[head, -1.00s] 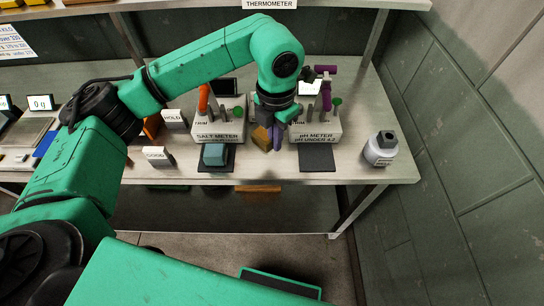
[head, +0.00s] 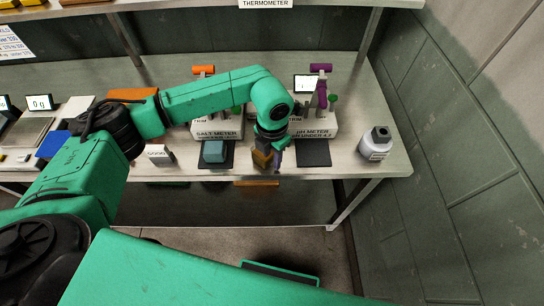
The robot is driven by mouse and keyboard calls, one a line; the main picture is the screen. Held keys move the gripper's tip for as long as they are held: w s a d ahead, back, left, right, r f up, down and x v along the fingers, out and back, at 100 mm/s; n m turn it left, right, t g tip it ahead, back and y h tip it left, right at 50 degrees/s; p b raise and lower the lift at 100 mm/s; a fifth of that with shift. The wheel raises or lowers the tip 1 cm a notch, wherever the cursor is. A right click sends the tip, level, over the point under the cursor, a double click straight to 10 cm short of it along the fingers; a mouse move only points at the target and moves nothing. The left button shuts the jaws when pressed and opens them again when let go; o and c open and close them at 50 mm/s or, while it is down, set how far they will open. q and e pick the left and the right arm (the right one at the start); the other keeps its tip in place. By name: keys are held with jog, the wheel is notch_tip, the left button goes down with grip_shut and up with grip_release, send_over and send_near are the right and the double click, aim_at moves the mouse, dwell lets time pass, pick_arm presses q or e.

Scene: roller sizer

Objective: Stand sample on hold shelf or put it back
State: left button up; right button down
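My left gripper (head: 268,150) points down between the salt meter (head: 217,131) and the pH meter (head: 314,127), near the shelf's front edge. An ochre piece (head: 262,157) and a purple piece show at its tips. I cannot tell whether these are fingers or something held. A blue-grey block (head: 214,151) sits on the dark pad in front of the salt meter, left of the gripper. The pad (head: 313,154) before the pH meter is bare. The HOLD sign is hidden behind my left arm. My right gripper is out of view.
A GOOD sign (head: 159,153) stands left of the salt meter's pad. A display reading 0 g (head: 42,103) is at left. A green wall closes the right.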

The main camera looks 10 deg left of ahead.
pick_arm(q)
jog(key=shift+r, duration=0.1)
jog(key=shift+r, duration=0.2)
notch_tip(320, 180, up, 12)
jog(key=b, duration=0.2)
jog(key=shift+b, duration=0.3)
jog(key=shift+f, duration=0.15)
